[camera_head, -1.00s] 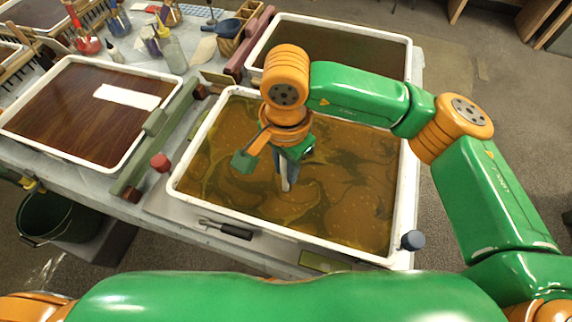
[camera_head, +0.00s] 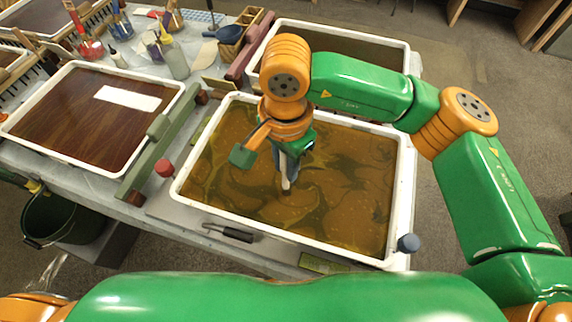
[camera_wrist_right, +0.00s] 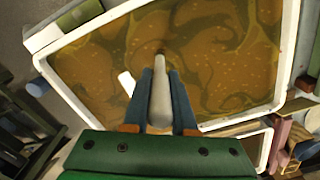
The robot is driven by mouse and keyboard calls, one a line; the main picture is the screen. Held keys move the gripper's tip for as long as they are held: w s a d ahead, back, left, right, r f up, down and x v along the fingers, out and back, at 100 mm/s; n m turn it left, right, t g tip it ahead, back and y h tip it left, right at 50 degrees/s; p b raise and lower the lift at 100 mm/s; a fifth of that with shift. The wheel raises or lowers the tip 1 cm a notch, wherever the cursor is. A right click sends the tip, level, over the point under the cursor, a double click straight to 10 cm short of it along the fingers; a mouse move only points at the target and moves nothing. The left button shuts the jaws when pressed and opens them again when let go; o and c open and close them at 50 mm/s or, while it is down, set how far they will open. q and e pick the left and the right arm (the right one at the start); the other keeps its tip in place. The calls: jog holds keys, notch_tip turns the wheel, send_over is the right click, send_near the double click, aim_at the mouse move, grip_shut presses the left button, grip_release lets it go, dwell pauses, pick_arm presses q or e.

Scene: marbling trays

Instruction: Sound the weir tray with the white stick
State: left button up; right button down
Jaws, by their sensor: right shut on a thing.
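My right gripper (camera_head: 289,152) is over the near tray (camera_head: 181,183), a white-rimmed tray of ochre and dark marbled liquid. It points down and is shut on the white stick (camera_head: 286,181). The stick's lower end looks brown against the liquid; I cannot tell whether it touches the surface. In the right wrist view the blue fingers (camera_wrist_right: 160,105) grip the pale stick (camera_wrist_right: 160,98) from both sides, with the liquid beyond. A short white piece (camera_wrist_right: 126,83) shows beside the fingers; I cannot tell what it is. No label shows which tray is the weir tray. My left gripper is out of view.
A tray of brown liquid (camera_head: 24,108) with a white strip (camera_head: 128,98) stands left, beyond a green bar (camera_head: 146,165). Another tray (camera_head: 409,58) stands behind. A red knob (camera_head: 164,168), black-handled tool (camera_head: 229,232) and blue-grey knob (camera_head: 408,243) are near the marbled tray.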

notch_tip(320, 180, up, 10)
jog(key=p, duration=0.5)
jog(key=shift+p, duration=0.3)
jog(key=shift+f, duration=0.1)
jog(key=shift+a, duration=0.1)
